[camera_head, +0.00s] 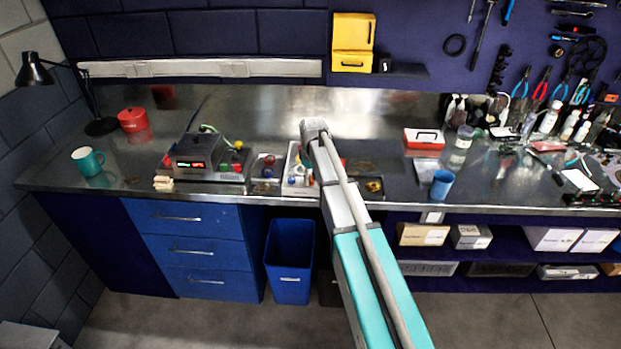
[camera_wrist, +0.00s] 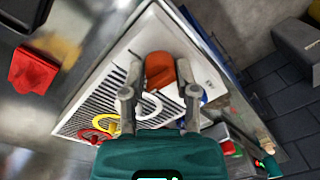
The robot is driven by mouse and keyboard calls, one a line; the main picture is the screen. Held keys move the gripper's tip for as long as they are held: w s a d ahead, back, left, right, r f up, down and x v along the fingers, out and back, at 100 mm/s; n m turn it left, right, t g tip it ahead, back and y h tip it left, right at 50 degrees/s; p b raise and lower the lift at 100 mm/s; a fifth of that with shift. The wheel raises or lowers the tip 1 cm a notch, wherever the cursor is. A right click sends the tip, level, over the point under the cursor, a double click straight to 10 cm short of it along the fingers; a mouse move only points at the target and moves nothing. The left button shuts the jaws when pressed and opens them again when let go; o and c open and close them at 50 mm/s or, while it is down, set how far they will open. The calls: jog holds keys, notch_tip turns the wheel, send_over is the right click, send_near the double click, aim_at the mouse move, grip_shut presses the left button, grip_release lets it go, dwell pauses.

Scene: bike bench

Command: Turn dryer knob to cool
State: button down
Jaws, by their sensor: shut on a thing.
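In the wrist view an orange-red knob (camera_wrist: 159,71) stands on a pale panel of the dryer (camera_wrist: 118,62), which has rows of dark vent slots and a white curved mark beside the knob. My gripper (camera_wrist: 160,74) has one finger on each side of the knob and is shut on it. The knob's pointer and its exact setting cannot be made out. In the head view the white dryer (camera_head: 293,160) sits on the bench, partly covered by my arm. The knob and fingertips are hidden there.
A blue cup (camera_head: 441,184) and a red-and-white box (camera_head: 423,139) stand to the right. A blue bin (camera_head: 290,262) is below.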

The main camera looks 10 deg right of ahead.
jog(key=shift+n, duration=0.5)
jog(key=shift+c, duration=1.9)
grip_release()
jog(key=shift+m, duration=0.5)
